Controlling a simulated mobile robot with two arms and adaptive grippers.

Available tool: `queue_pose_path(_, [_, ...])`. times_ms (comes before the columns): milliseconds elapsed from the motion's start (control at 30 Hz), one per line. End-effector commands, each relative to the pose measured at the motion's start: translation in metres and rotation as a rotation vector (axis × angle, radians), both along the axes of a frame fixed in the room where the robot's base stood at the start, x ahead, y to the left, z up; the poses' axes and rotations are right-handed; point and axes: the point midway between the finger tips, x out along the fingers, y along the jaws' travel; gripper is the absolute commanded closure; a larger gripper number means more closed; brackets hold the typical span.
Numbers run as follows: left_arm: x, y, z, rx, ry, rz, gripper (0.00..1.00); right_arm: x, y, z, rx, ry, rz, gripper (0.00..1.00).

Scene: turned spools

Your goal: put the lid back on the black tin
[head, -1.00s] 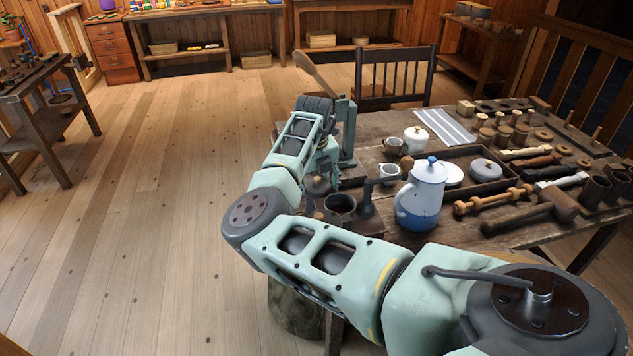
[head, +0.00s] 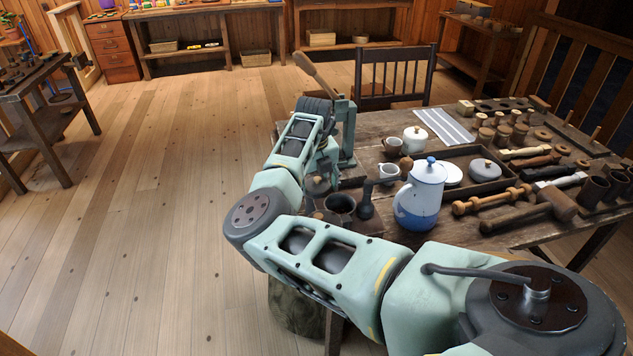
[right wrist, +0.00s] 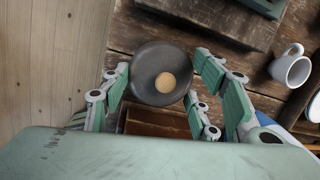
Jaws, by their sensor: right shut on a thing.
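A round dark lid (right wrist: 150,62) with a pale wooden knob fills the space between the fingers of my right gripper (right wrist: 162,82) in the right wrist view. The fingers are shut on its sides. In the head view the right gripper (head: 322,172) points down at the table's left end, with the dark round lid (head: 318,186) just under it. A dark open-topped vessel (head: 341,204), possibly the black tin, stands close by at the front right of it. Whether anything lies directly under the lid is hidden. My left gripper is not in view.
A lever press (head: 347,135) stands right behind the gripper. A blue and white pot (head: 418,196), a white cup (head: 388,172) and a dark tray (head: 462,160) stand to the right. A white mug (right wrist: 288,70) shows in the wrist view. Wooden tools crowd the table's right side.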

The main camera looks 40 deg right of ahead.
Motion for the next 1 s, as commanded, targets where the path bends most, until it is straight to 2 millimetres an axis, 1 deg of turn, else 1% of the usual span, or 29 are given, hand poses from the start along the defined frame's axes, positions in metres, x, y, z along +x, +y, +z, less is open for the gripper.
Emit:
queue_pose_path(533, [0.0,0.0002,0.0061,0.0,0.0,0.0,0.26,-0.0006,-0.0006,-0.0025,-0.001,0.001,0.0,0.63])
queue_pose_path(1000, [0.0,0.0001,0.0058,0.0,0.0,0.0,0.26,-0.0005,-0.0008,-0.0032,-0.001,0.0,0.0,0.63])
